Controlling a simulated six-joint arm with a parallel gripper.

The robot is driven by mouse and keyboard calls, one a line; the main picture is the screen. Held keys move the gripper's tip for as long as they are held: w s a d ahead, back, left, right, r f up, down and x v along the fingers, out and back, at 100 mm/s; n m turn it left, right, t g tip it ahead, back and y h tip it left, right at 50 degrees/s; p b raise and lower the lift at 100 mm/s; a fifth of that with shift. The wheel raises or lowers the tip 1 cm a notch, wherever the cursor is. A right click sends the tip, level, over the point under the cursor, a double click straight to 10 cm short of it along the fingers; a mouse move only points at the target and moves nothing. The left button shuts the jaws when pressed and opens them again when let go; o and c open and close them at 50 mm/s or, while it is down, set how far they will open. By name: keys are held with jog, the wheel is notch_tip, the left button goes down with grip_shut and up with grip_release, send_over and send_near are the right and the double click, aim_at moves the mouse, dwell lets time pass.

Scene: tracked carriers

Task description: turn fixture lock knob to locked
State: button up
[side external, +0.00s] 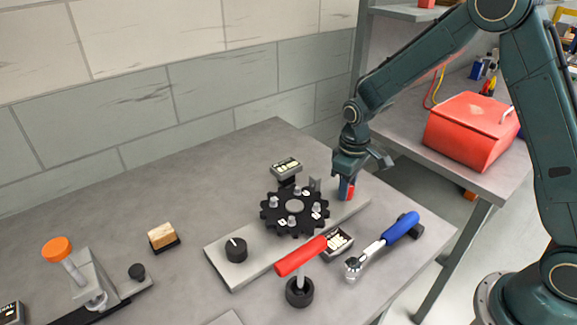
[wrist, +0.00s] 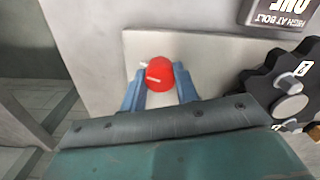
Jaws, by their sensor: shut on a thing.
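The fixture lock knob (wrist: 159,74) is red and round with a white pointer mark, which points left in the wrist view. In the side external view the red knob (side external: 349,192) stands at the far right end of the pale fixture plate (side external: 228,271). My gripper (wrist: 160,92) has its blue fingers on either side of the knob and is shut on it. In the side external view my gripper (side external: 346,186) reaches down from above and partly hides the knob.
A black toothed wheel (side external: 295,207) with several numbered bolts sits mid-plate. A black knob (side external: 236,249) is at the plate's near end. A red-handled tool (side external: 301,257), a blue-handled ratchet (side external: 392,236) and a dark label block (side external: 286,167) stand close by.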

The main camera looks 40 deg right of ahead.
jog(key=n, duration=0.3)
jog(key=shift+n, duration=0.4)
dwell(0.3)
jog(key=o, duration=1)
notch_tip(320, 180, up, 14)
jog(key=shift+f, duration=0.1)
dwell(0.4)
